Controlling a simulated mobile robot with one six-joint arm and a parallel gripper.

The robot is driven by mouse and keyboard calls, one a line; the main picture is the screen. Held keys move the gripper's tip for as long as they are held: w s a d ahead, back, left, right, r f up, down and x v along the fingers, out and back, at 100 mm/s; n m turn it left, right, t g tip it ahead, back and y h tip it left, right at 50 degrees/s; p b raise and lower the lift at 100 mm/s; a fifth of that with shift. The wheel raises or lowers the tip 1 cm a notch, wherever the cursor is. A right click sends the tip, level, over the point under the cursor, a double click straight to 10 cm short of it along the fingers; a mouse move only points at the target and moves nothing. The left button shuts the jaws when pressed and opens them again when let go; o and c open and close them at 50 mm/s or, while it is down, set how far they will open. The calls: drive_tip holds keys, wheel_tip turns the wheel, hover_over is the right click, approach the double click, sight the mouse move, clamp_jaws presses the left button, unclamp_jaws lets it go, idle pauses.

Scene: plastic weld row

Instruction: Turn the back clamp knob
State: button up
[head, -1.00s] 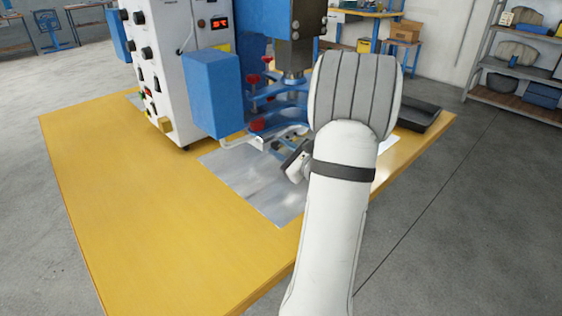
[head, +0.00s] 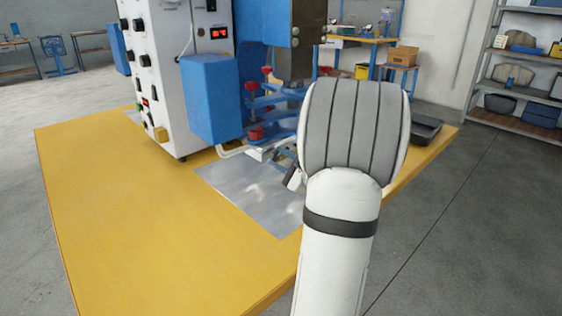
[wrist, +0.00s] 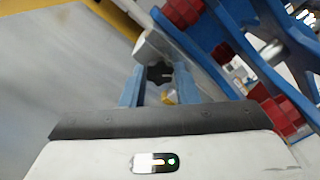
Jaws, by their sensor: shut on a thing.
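The blue fingers of my gripper (wrist: 159,82) stand on either side of a dark lobed knob (wrist: 160,72) in the wrist view and are shut on it. The knob sits beside the end of a pale grey bar (wrist: 152,46). Whether it is the back clamp knob I cannot tell for sure. The blue clamp frame (wrist: 228,32) with red parts (wrist: 183,12) is close by on the right. In the head view my arm hides the gripper and the knob. The blue clamps with red knobs (head: 255,134) show left of my arm, under the press head.
The white control cabinet (head: 165,75) and a blue box (head: 210,98) stand left of the clamps. A metal sheet (head: 250,192) lies on the yellow table (head: 120,215). A dark tray (head: 426,129) is at the right edge. The table's front left is clear.

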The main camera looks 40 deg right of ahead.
drive_tip(key=o, duration=1)
drive_tip(key=shift+c, duration=0.2)
drive_tip(key=s, duration=0.2)
drive_tip(key=s+p, duration=0.1)
drive_tip(key=s, duration=0.4)
drive_tip(key=shift+s+d, duration=0.3)
drive_tip(key=shift+s, duration=0.1)
